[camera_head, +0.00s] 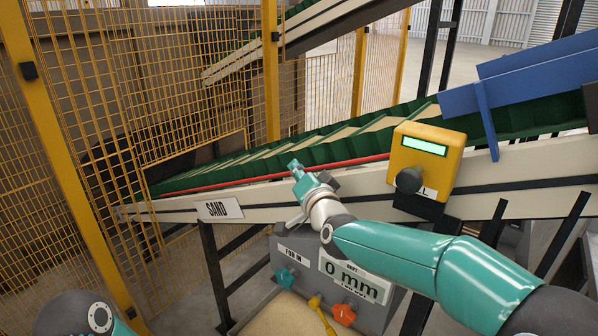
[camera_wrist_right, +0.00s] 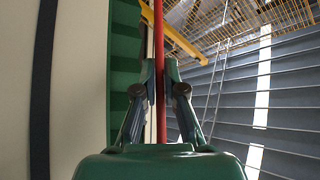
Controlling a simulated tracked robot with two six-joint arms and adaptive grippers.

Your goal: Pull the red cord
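The red cord (camera_head: 240,180) runs in a long, slightly sloping line along the near side of the green conveyor belt. My right gripper (camera_head: 296,168) is at the cord, about midway along its visible length. In the right wrist view the red cord (camera_wrist_right: 161,112) passes between the two fingers of my right gripper (camera_wrist_right: 161,76). The fingertips are close together, one on each side, and appear shut on it. The gripper hides a short piece of the cord in the head view. My left gripper is out of view; only part of my left arm shows at the bottom left.
The conveyor's pale side rail (camera_head: 290,203) carries a SAND sign (camera_head: 219,209). A yellow box (camera_head: 425,158) with a lit green display and dark knob stands right of the gripper. Below is a grey panel (camera_head: 300,258) with a "0 mm" readout (camera_head: 352,277). A yellow mesh fence (camera_head: 165,85) stands at left.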

